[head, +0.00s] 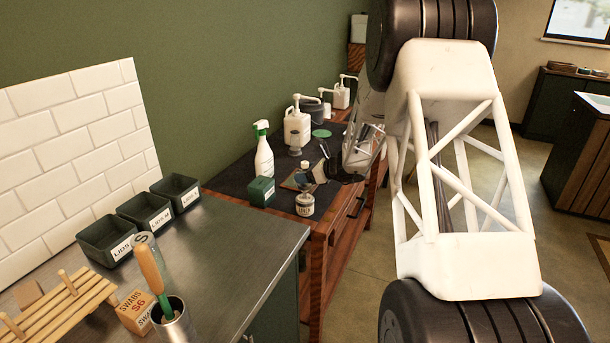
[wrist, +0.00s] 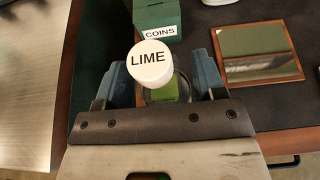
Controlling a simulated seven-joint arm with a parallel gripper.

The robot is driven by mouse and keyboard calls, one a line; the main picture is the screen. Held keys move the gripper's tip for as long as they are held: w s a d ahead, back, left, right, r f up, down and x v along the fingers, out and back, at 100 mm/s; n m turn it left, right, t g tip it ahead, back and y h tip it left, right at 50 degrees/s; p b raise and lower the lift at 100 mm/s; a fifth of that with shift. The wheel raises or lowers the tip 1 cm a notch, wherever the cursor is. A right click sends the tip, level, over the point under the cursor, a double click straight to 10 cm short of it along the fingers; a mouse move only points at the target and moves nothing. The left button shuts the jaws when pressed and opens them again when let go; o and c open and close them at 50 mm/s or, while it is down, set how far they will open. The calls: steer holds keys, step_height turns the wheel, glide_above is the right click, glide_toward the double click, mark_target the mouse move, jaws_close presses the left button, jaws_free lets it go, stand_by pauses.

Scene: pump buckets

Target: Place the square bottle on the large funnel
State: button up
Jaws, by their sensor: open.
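My gripper (wrist: 163,70) is open, its two blue fingers on either side of a container with a white round top marked LIME (wrist: 150,66). Gaps show between the fingers and the container, which has a clear, greenish lower part. I cannot tell for sure which container is the square bottle. A small grey cone-like piece (head: 295,150) stands behind, possibly the large funnel, but too small to be sure.
A green COINS box (head: 261,191) stands just beyond the container. A wood-framed panel (wrist: 258,50) lies to its right in the wrist view. A green-topped spray bottle (head: 264,155) and white pump bottle (head: 297,127) stand farther back. A steel counter (head: 235,235) lies in front.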

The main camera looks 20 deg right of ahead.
steer(key=v, duration=1.2)
stand_by(0.5)
steer(key=s+a+r+n+g+h, duration=0.1)
steer(key=s+a+r+n+g, duration=0.1)
steer(key=s+a+r+n, duration=0.4)
steer(key=s+a+r+n+g+h, duration=0.1)
steer(key=s+a+r+n+g, duration=0.15)
steer(key=s+a, duration=0.55)
steer(key=s+a+r+n+g+h, duration=0.1)
steer(key=s+a+r+n+g, duration=0.15)
steer(key=s+a+n, duration=0.45)
steer(key=s+a+r+n+h, duration=0.1)
steer(key=s+a+n+h, duration=0.2)
steer(key=s, duration=2.4)
steer(key=n+h, duration=0.3)
steer(key=n, duration=0.5)
steer(key=shift+r+h, duration=0.2)
steer(key=shift+h, duration=0.2)
